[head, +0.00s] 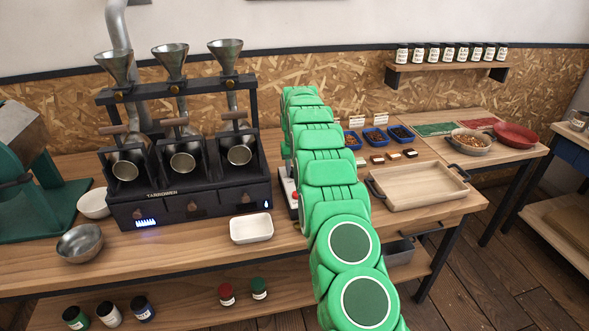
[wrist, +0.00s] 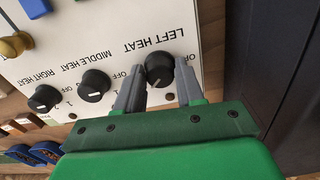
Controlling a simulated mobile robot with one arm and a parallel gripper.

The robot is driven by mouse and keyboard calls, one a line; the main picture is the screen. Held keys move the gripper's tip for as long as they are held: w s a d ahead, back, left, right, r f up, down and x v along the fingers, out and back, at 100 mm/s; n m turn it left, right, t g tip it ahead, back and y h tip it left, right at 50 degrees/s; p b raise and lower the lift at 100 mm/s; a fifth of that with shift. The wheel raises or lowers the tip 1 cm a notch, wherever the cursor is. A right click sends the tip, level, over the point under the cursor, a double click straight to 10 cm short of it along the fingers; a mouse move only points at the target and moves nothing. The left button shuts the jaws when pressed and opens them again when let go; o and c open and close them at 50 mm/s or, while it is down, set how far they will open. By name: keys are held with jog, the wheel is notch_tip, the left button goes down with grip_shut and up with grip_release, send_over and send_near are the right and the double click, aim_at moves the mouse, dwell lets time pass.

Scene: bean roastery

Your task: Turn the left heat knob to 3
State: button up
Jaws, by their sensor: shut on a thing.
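The left heat knob (wrist: 159,68) is a round black knob on a white panel (wrist: 210,25) whose lettering appears upside down in the wrist view. A pale pointer mark shows on its lower edge. My gripper (wrist: 158,88) has one finger on each side of the knob and is shut on it. The fingers and my gripper body cover much of the knob's scale, so the number under the pointer cannot be read. In the head view my green arm hides the gripper and most of the panel; only a strip of it (head: 289,190) shows.
The middle heat knob (wrist: 94,84) and right heat knob (wrist: 44,98) sit close beside my gripper. The dark roaster (head: 190,190), a white dish (head: 251,229) and a wooden tray (head: 418,185) flank my arm.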

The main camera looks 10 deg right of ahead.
jog(key=m, duration=0.3)
jog(key=shift+a+m, duration=0.1)
jog(key=shift+m, duration=2.3)
jog(key=o, duration=1)
jog(key=shift+o, duration=0.2)
jog(key=shift+r, duration=0.15)
notch_tip(320, 180, up, 7)
jog(key=shift+r, duration=0.2)
